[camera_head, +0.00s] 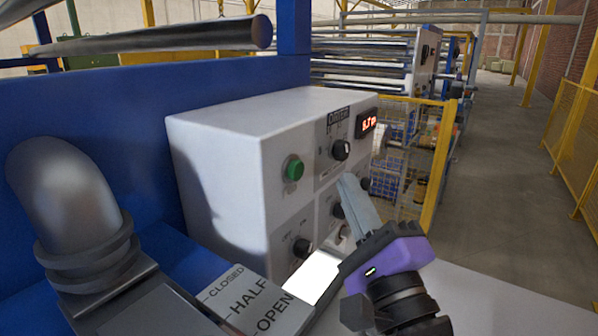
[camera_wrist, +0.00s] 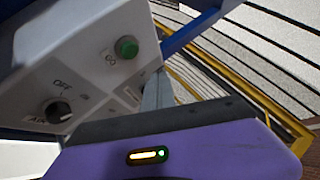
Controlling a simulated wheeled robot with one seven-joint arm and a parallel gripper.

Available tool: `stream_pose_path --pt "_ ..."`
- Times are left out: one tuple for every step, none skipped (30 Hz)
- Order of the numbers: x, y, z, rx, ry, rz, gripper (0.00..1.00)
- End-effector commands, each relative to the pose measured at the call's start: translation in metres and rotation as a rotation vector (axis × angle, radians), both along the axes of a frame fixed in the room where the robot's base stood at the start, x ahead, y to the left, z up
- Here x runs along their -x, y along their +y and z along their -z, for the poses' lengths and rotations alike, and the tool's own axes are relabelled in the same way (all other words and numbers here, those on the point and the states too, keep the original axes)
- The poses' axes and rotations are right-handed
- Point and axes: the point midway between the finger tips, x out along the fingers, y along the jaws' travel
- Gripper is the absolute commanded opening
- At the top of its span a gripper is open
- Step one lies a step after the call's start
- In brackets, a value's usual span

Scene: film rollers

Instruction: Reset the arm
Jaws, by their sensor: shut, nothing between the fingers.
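My gripper (camera_head: 354,190) has a purple body and thin grey fingers. In the head view it stands in front of the right part of the white control box (camera_head: 222,150), with the fingers pointing up and to the left. The fingers are together and nothing is between them. In the wrist view the fingers (camera_wrist: 157,92) point up beside the box face. I cannot tell whether the fingertips touch the box. The gripper hides part of the lower right knobs.
The box carries a green button (camera_head: 294,168), black knobs (camera_head: 341,150) and a red display (camera_head: 369,124). A metal pipe elbow (camera_head: 65,195) and a plate marked closed, half, open (camera_head: 243,298) are at lower left. Yellow fencing (camera_head: 443,150) stands behind; the aisle (camera_head: 510,200) at right is clear.

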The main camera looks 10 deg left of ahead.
Motion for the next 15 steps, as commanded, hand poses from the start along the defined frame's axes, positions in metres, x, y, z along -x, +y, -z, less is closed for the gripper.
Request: stream_pose_path --pt "-0.0001 0.0001 0.0000 0.000 0.000 0.000 0.00" --pt "-0.0001 0.0001 0.0000 0.000 0.000 0.000 0.00" --pt "-0.0001 0.0000 0.0000 0.000 0.000 0.000 0.00" --pt "-0.0001 0.0001 0.0000 0.000 0.000 0.000 0.00" --pt "-0.0001 0.0001 0.0000 0.000 0.000 0.000 0.00" --pt "-0.0001 0.0001 0.0000 0.000 0.000 0.000 0.00" --pt "-0.0001 0.0001 0.0000 0.000 0.000 0.000 0.00" --pt "-0.0001 0.0001 0.0000 0.000 0.000 0.000 0.00" --pt "-0.0001 0.0001 0.0000 0.000 0.000 0.000 0.00" --pt "-0.0001 0.0001 0.0000 0.000 0.000 0.000 0.00" --pt "-0.0002 0.0000 0.0001 0.000 0.000 0.000 0.00" --pt "-0.0002 0.0000 0.0001 0.004 -0.002 0.002 0.00" --pt "-0.0002 0.0000 0.0001 0.009 -0.005 0.005 0.00" --pt "-0.0001 -0.0001 -0.0001 0.018 -0.012 0.010 0.00" --pt "0.0001 -0.0005 -0.0011 0.036 -0.027 0.022 0.00"
